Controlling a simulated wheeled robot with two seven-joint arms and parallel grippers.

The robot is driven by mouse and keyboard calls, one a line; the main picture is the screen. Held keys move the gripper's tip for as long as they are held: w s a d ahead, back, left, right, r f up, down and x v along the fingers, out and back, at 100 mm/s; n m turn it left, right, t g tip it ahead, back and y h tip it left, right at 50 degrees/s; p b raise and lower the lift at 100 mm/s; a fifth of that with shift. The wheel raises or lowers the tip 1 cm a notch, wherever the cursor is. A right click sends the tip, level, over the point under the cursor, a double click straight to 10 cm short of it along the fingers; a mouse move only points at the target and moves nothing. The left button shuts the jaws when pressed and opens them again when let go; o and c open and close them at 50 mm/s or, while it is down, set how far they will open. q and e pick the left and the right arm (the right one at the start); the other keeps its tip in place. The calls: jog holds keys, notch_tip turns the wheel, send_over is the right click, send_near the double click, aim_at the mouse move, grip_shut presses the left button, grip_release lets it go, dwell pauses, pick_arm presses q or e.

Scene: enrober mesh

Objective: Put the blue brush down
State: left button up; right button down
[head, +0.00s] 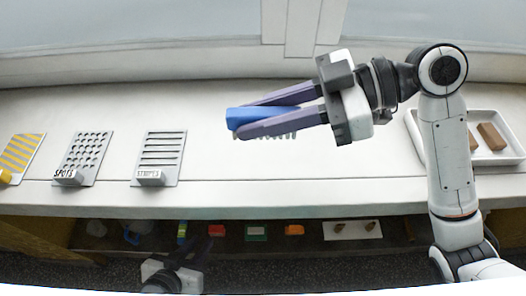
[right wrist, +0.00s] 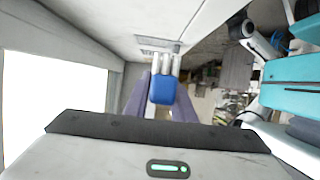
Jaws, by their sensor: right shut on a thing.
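The blue brush (head: 250,115) is between the two purple fingers of my right gripper (head: 252,125), which is shut on it. The brush is above the white counter (head: 330,170); a pale row, perhaps bristles, shows under the fingers. The gap between brush and counter cannot be judged. In the right wrist view the blue brush (right wrist: 163,90) shows between the fingers, with pale bars beyond it. My left gripper (head: 205,245) is low in the head view, in front of the shelf under the counter; its fingers are dark and unclear.
On the counter's left lie a yellow-striped plate (head: 22,155), a holed plate labelled SPOTS (head: 92,143) and a slotted plate labelled STRIPES (head: 162,143). A white tray (head: 500,160) with brown blocks (head: 491,137) stands right. Small coloured items sit on the shelf below. The counter's middle is clear.

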aim_at(260, 160)
notch_tip(260, 160, down, 8)
jog(key=shift+r, duration=0.1)
jog(key=shift+b, duration=0.3)
jog(key=c, duration=1.5)
grip_release()
jog(key=shift+r, duration=0.1)
jog(key=v, duration=1.2)
